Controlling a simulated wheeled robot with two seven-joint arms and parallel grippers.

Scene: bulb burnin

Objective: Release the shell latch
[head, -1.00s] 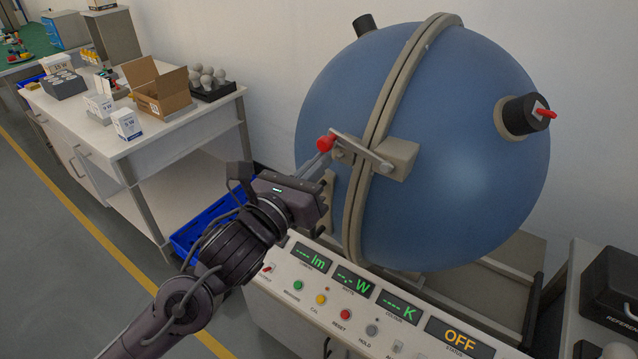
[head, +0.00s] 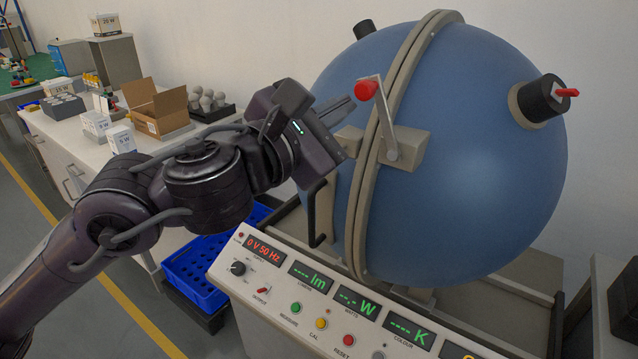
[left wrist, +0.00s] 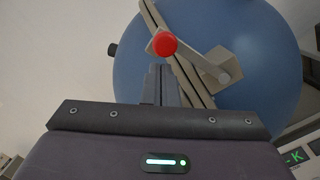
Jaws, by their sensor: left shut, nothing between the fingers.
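The shell latch (head: 387,122) is a grey lever with a red knob (head: 366,90) at its end. It is mounted on a beige block on the seam band of the large blue sphere (head: 480,150). The lever points up and slightly left from its pivot. My left gripper (head: 347,106) is shut and empty, its fingertips just left of and below the red knob. In the left wrist view the latch knob (left wrist: 165,44) appears just beyond the closed fingers (left wrist: 160,82); I cannot tell whether they touch. My right gripper is not in view.
A control panel (head: 335,300) with buttons and green displays stands below the sphere. A black handle (head: 318,215) sits on the sphere's left side. A bench behind my arm holds boxes and bulbs (head: 207,98).

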